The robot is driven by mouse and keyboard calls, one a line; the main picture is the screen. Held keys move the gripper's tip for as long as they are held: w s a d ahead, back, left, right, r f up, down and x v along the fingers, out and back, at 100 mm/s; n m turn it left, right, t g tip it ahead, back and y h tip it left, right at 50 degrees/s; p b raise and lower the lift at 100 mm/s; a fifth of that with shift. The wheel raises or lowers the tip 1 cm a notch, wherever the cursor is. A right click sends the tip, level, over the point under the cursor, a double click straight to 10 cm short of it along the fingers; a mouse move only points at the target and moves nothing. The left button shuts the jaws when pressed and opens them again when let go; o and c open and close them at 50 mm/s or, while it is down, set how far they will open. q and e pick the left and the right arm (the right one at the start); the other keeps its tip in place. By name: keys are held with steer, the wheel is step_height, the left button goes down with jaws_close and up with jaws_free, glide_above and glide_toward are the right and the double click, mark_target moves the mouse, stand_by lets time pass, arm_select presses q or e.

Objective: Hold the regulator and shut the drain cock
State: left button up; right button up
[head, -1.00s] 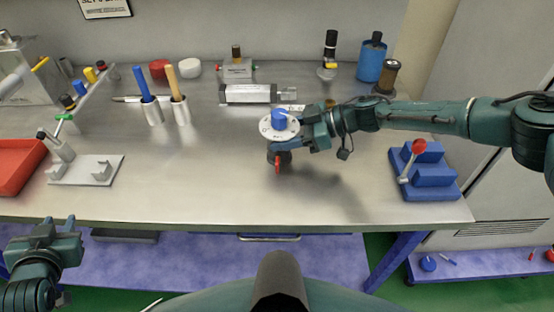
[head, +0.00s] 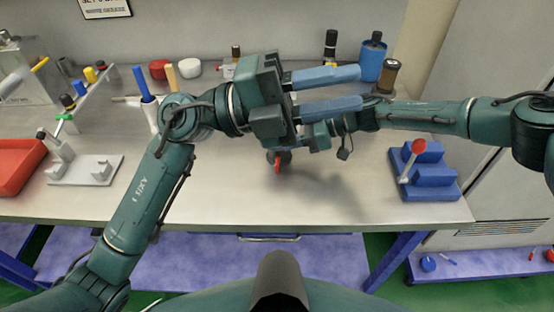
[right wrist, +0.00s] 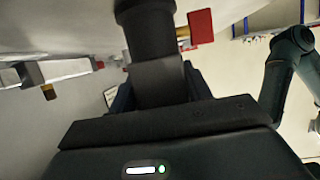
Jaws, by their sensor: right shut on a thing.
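The regulator shows in the right wrist view as a dark upright cylinder (right wrist: 150,32) between my right gripper's fingers (right wrist: 160,85). Its drain cock, a red lever (right wrist: 200,27) on a brass stem, sticks out to the right there. In the head view only the regulator's dark lower end and the red lever (head: 277,164) show; my left gripper hides the rest. My left gripper (head: 358,88) is open and empty, its two blue fingers pointing right above the regulator. My right gripper in the head view is largely hidden behind the left one.
A blue stepped block (head: 430,192) with a red-knobbed lever stands on the bench's right. A blue bottle (head: 371,58) and a brown-capped jar (head: 388,76) stand at the back. A grey fixture plate (head: 85,178) and red tray (head: 18,168) are left. The front middle bench is clear.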

arm_select(q)
steer(key=s+d+f+m+g+y, duration=0.2)
steer(key=d+f+y, duration=0.1)
steer(key=f+y, duration=0.1)
steer(key=n+t+y, duration=0.2)
steer(key=t+y, duration=0.6)
steer(key=y, duration=0.9)
glide_toward(277, 163)
steer(key=x, duration=0.9)
steer(key=shift+w, duration=0.1)
jaws_close()
